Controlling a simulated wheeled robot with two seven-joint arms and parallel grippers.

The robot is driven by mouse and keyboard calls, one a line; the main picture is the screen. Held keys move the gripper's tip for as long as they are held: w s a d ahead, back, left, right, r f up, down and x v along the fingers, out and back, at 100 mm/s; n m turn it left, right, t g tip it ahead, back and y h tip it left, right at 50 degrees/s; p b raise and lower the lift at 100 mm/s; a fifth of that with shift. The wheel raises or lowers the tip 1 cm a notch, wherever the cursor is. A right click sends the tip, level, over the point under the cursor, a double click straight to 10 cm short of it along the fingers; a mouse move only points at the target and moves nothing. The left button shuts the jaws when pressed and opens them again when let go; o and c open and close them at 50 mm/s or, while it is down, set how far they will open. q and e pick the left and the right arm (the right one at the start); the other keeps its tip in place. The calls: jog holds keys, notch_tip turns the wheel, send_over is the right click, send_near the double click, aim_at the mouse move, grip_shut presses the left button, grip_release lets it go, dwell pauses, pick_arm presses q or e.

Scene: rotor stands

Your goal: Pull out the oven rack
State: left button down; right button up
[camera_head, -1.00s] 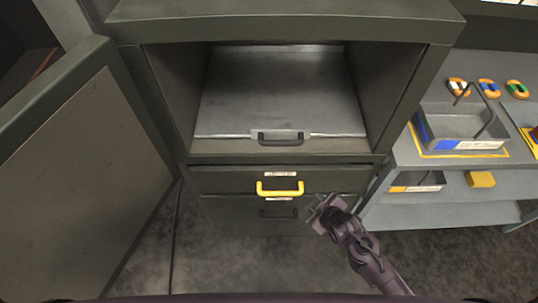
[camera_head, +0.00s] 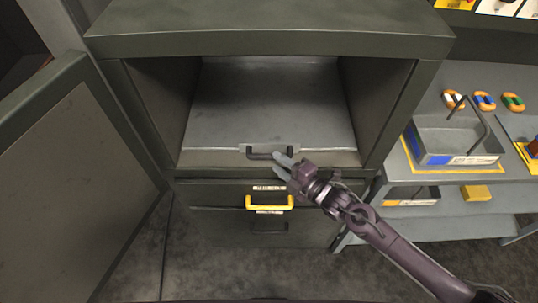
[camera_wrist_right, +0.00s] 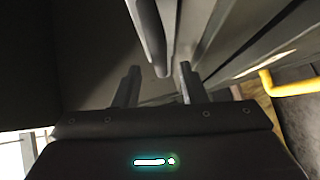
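The oven rack (camera_head: 265,105) is a flat grey metal sheet inside the open cabinet compartment. Its dark bar handle (camera_head: 260,154) is at the front edge, in the middle. My right gripper (camera_head: 281,162) is at the right end of this handle, with its fingers pointing left toward it. In the right wrist view my right gripper (camera_wrist_right: 159,85) has its two fingers apart, with a dark bar, which looks like the handle (camera_wrist_right: 150,38), just beyond and between the tips. I cannot tell whether they touch. My left gripper is out of view.
The cabinet door (camera_head: 80,185) stands open at the left. Below the rack is a drawer with a yellow handle (camera_head: 269,203). At the right, a grey shelf table (camera_head: 395,172) holds a metal bin (camera_head: 440,140) and several coloured rings.

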aim_at(269, 155)
jog(key=x, duration=0.5)
grip_shut()
